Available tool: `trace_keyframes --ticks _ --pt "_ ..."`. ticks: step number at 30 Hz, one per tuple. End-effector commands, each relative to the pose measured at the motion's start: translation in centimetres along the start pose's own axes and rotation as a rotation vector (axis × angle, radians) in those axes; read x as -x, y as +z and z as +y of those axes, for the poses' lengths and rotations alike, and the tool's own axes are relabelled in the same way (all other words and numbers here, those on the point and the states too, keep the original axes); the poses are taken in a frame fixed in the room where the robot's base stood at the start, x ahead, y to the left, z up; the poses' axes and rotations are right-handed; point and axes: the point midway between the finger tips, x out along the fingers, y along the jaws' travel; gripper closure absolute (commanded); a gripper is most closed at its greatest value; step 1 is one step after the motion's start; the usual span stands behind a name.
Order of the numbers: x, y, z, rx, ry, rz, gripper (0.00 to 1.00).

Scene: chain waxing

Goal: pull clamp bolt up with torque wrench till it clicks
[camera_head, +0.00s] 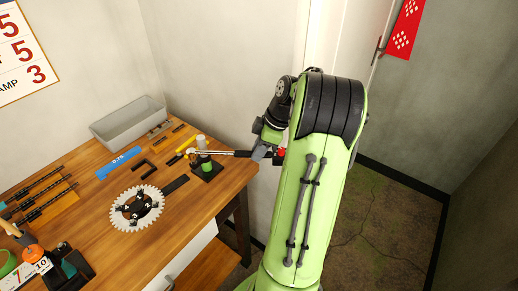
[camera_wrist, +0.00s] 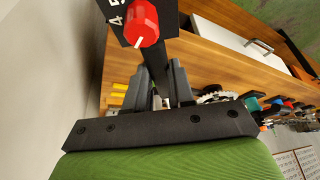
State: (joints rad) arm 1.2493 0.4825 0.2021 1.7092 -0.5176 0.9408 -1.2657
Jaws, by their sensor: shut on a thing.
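My gripper (camera_head: 259,152) is beyond the table's right edge, shut on the handle of the torque wrench (camera_head: 228,152). The wrench's silver shaft runs left, roughly level, to a small clamp stand (camera_head: 206,172) with a black base, a green part and a pale upright cylinder. In the wrist view the two grey fingers of my gripper (camera_wrist: 160,88) stand either side of the dark handle. The wrench's red end knob (camera_wrist: 143,22) shows beside a black plate marked 4 and 5. The clamp bolt and its seating in the wrench head are too small to tell.
A white toothed chainring (camera_head: 149,207) with numbered dark parts lies left of the stand. A wall and door stand close behind my arm.

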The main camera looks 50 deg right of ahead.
Motion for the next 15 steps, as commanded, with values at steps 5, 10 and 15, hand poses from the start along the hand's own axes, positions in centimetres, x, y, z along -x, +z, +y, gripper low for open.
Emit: trace_keyframes --ticks 5,10,15 --pt "0.06 -0.04 0.02 0.001 0.001 0.0 1.0" --pt "-0.15 0.05 0.01 0.001 0.001 0.0 1.0" --pt "-0.55 0.2 0.0 0.001 0.001 0.001 1.0"
